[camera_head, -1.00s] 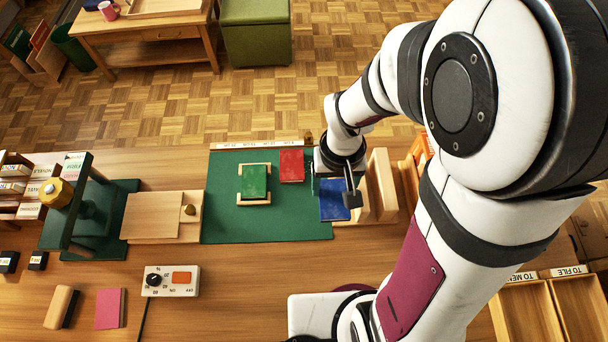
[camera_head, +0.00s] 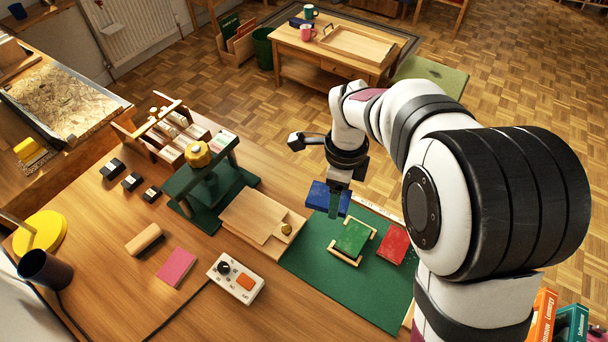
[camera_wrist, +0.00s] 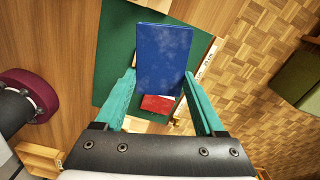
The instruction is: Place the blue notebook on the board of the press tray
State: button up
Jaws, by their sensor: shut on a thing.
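My gripper (camera_head: 334,207) is shut on the blue notebook (camera_head: 319,196), holding it in the air over the far edge of the green mat. In the wrist view, the blue notebook (camera_wrist: 165,52) lies between the two teal fingers of my gripper (camera_wrist: 162,88). The press tray (camera_head: 288,242) lies on the table to the left of the mat, lower in the picture than the notebook. Its pale board (camera_head: 250,213) is bare, with a small brass knob beside it. The green press (camera_head: 212,176) with a yellow knob stands left of the tray.
A green book (camera_head: 353,238) sits in a wooden cradle on the green mat (camera_head: 325,282), with a red book (camera_head: 393,243) to its right. A white control box (camera_head: 236,279), pink notebook (camera_head: 176,267) and wooden block (camera_head: 145,239) lie nearer the front.

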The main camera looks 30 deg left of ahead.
jog(key=s+a+m, duration=0.2)
jog(key=a+m, duration=0.1)
jog(key=a, duration=0.3)
send_over(260, 218)
jog(key=f, duration=0.6)
jog(key=shift+w+d+f, duration=0.15)
jog(key=shift+d+f, duration=0.05)
jog(key=shift+f, duration=0.1)
jog(key=shift+a+f, duration=0.2)
jog(key=shift+f, duration=1.95)
jog(key=shift+f, duration=0.1)
jog(key=o, duration=1.3)
jog(key=shift+o, duration=0.2)
